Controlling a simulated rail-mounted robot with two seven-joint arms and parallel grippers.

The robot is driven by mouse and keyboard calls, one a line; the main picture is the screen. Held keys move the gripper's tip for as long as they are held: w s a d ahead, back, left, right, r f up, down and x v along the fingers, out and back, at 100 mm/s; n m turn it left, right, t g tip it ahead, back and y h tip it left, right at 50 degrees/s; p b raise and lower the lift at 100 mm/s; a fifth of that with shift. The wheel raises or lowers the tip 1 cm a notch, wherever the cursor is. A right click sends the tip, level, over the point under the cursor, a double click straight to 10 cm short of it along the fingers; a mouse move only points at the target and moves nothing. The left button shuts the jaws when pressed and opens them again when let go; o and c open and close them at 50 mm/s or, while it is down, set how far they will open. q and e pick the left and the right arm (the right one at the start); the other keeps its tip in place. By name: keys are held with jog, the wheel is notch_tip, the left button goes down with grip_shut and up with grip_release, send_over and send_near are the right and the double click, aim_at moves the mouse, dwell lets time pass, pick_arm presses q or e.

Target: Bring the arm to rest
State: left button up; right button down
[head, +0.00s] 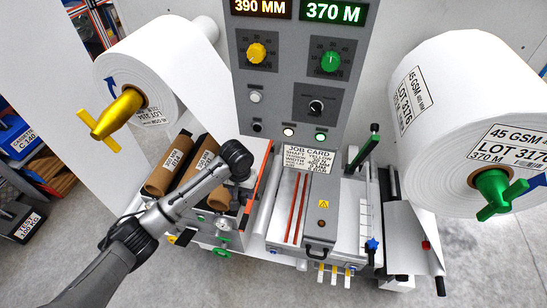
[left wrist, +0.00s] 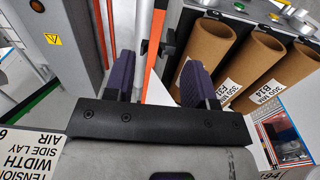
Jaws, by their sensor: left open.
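My left arm (head: 180,197) comes in from the lower left in the head view and reaches over the cardboard cores to the middle of the machine. Its wrist is bent downward beside the rack, and the gripper itself is mostly hidden there. In the left wrist view my left gripper (left wrist: 158,75) is open, with its two purple fingers apart. A silver rod and an orange strip (left wrist: 160,65) show between and beyond the fingers. I see nothing held; whether a finger touches the rod I cannot tell. My right arm and gripper are not in view.
Brown cores (left wrist: 205,55) lie in a rack close right of the fingers. The grey control panel (head: 300,75) stands behind. A white roll with a yellow chuck (head: 118,113) is at left; another with a green chuck (head: 492,190) is at right. A job card (head: 310,158) stands mid-machine.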

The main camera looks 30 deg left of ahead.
pick_arm(q)
jog(key=shift+r, duration=0.1)
jog(key=w+d+r+m+t, duration=0.1)
jog(key=d+r+m+t, duration=0.15)
jog(key=r, duration=0.25)
jog(key=w+d+r+m+t+y, duration=0.1)
jog(key=r+m+t, duration=0.2)
jog(key=r, duration=0.1)
jog(key=w+d+r+m+t, duration=0.1)
jog(key=r+m+t, duration=0.15)
jog(key=r, duration=0.25)
jog(key=s+d+t, duration=0.2)
jog(key=s+d, duration=0.2)
jog(key=s, duration=0.2)
jog(key=s+d+f+n+g, duration=0.1)
jog(key=s+f+g, duration=0.1)
jog(key=s+f, duration=0.65)
jog(key=s+f+n+g+h, duration=0.15)
jog(key=s+f, duration=0.35)
jog(key=s, duration=0.6)
jog(key=s+d+f+n+g, duration=0.1)
jog(key=s+f+g, duration=0.2)
jog(key=s+f, duration=0.5)
jog(key=w+p+v, duration=0.2)
jog(key=p+v, duration=1.1)
jog(key=v, duration=0.2)
jog(key=shift+d+r+p, duration=0.2)
jog(key=shift+r+p, duration=0.2)
jog(key=shift+r, duration=0.15)
